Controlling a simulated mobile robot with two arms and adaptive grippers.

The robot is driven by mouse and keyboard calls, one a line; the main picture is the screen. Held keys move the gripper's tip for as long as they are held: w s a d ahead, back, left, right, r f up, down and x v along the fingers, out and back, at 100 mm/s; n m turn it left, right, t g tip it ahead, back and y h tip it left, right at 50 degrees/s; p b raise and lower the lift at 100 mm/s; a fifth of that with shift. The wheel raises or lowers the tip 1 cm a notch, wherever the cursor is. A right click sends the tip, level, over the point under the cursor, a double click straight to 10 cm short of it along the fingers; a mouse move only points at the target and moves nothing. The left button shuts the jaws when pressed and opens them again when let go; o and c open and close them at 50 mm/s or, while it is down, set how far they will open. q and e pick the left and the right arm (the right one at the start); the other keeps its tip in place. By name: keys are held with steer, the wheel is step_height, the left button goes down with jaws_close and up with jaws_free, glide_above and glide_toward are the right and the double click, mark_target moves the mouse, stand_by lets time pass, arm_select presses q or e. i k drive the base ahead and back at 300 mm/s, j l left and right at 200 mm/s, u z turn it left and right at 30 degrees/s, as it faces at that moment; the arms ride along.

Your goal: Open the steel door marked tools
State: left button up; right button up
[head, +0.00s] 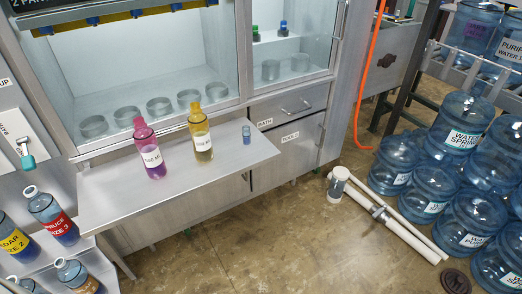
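A steel door (298,155) sits low in the cabinet, under a drawer, right of the shelf. A small white label (290,137) near its top left seems to read "tools", though the print is small. The door has a vertical handle (322,135) near its right edge and looks shut. The shelf's right end comes close to its left side in the picture. Neither of my grippers shows in the head view.
The steel drawer (288,104) above looks shut. White pipes (405,232) lie on the floor near large water jugs (460,125). Floor before the door is clear.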

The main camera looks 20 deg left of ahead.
mark_target(298, 141)
steer(key=i+l, duration=0.25)
steer(key=i, duration=0.15)
steer(key=i+l, duration=0.25)
steer(key=i, duration=0.15)
steer(key=i+l, duration=0.3)
steer(key=i, duration=0.1)
